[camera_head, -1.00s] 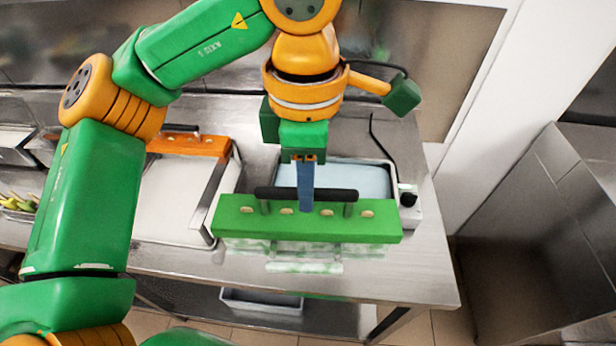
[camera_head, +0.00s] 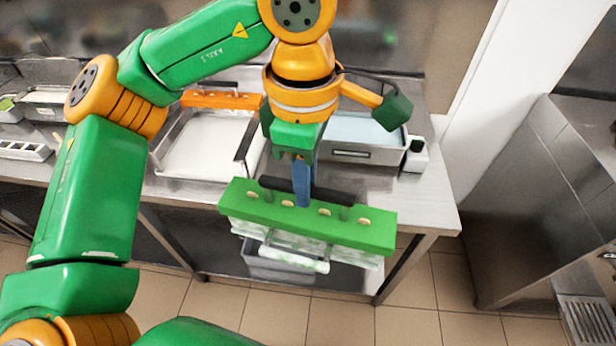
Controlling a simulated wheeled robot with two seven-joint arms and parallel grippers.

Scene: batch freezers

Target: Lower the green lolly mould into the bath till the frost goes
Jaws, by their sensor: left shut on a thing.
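The green lolly mould (camera_head: 305,217) hangs in the air in front of the steel bench's front edge. White frosted cavities show below its green top plate, and a dark bar handle (camera_head: 270,183) runs along the top. My left gripper (camera_head: 303,190) is shut on that handle from above. The bath (camera_head: 365,151) is a steel tank with pale blue liquid, set in the bench behind and to the right of the mould. My gripper and arm hide its left part. My right gripper is not in view.
A steel tray (camera_head: 205,145) with a white inside stands left of the bath, with an orange mould (camera_head: 222,100) at its back. A grey bin (camera_head: 270,265) sits under the bench. A steel cabinet (camera_head: 510,210) stands at the right.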

